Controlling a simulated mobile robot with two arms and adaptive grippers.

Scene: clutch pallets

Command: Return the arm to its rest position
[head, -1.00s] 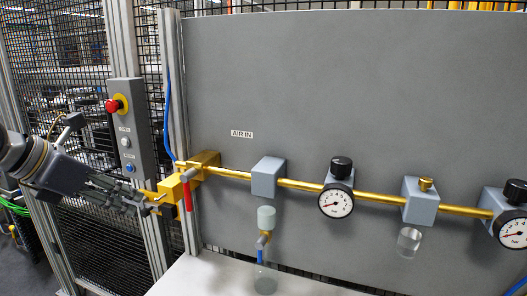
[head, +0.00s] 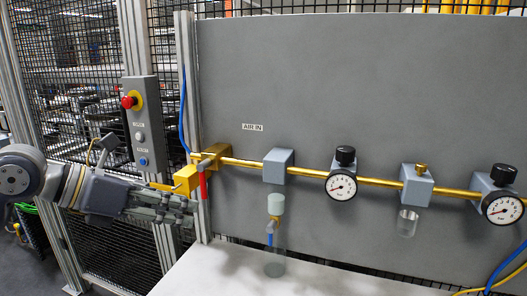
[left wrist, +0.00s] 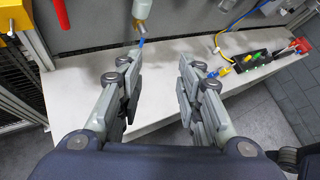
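My left arm comes in from the left in the head view. Its gripper (head: 190,207) is in front of the fence post, just below and beside the yellow valve block (head: 186,179) with its red lever (head: 202,182). In the left wrist view the left gripper (left wrist: 158,88) has its two fingers wide apart with nothing between them. The white shelf (left wrist: 160,100) lies beyond the fingers. The red lever (left wrist: 62,13) also shows at the upper left there. My right gripper does not show in the head view.
A grey panel carries a brass pipe (head: 240,162), gauges (head: 341,186) and a clear bowl (head: 407,222). A filter with a clear bowl (head: 275,262) stands over the shelf (head: 215,268). A control box with a red button (head: 129,102) is on the post. Coloured fittings (left wrist: 245,62) lie on the shelf.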

